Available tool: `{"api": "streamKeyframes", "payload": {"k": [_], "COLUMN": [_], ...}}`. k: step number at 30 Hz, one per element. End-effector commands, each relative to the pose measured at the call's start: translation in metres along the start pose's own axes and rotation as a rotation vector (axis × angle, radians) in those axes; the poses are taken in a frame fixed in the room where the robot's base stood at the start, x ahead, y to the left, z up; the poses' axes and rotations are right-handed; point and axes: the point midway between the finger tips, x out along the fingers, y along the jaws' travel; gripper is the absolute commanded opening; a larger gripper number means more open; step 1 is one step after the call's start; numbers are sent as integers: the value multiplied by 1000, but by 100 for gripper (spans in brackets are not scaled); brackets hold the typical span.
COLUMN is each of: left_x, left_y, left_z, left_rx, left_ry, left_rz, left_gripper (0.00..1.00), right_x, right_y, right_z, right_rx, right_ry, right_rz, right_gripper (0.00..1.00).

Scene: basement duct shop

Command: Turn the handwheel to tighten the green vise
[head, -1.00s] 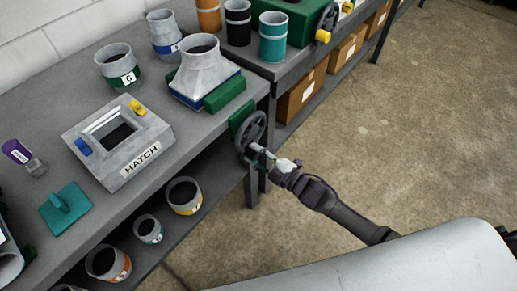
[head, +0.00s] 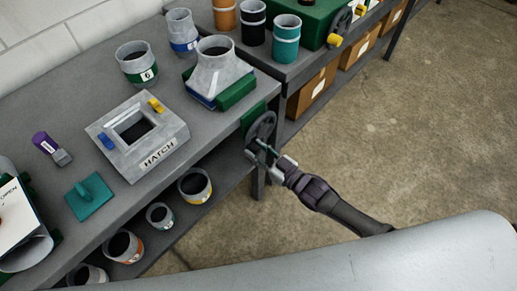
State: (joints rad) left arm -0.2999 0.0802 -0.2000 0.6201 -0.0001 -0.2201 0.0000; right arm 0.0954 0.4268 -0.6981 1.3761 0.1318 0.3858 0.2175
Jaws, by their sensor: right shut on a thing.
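The green vise shows as green jaws on the bench edge, one block (head: 235,93) beside a grey square-to-round duct piece (head: 214,72) that sits against it. A dark grey handwheel (head: 262,130) stands on the bench's front side, by a green plate (head: 252,116). My right gripper (head: 266,154) is at the lower part of the handwheel, shut on it; its fingertips partly hide the grip point. My left gripper is not in view.
A grey box marked HATCH (head: 137,135), a teal tool (head: 90,197) and a purple-capped item (head: 47,143) lie on the bench. Several ringed duct collars stand on the lower shelf. A second bench with cardboard boxes (head: 313,90) is behind. The floor at right is clear.

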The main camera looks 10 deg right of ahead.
Motion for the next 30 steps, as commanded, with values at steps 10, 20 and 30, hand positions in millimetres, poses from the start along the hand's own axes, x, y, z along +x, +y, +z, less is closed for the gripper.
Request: {"api": "streamKeyframes", "payload": {"k": [10,20,30], "left_x": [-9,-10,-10], "left_y": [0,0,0], "left_z": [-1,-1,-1], "left_rx": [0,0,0], "left_ry": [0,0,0], "left_rz": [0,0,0], "left_gripper": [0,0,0], "right_x": [-1,-1,-1], "right_y": [-1,0,0], "right_z": [-10,-12,-12], "right_rx": [176,223,224], "right_ry": [-4,-3,-2], "right_rz": [-1,0,0], "right_gripper": [0,0,40]}}
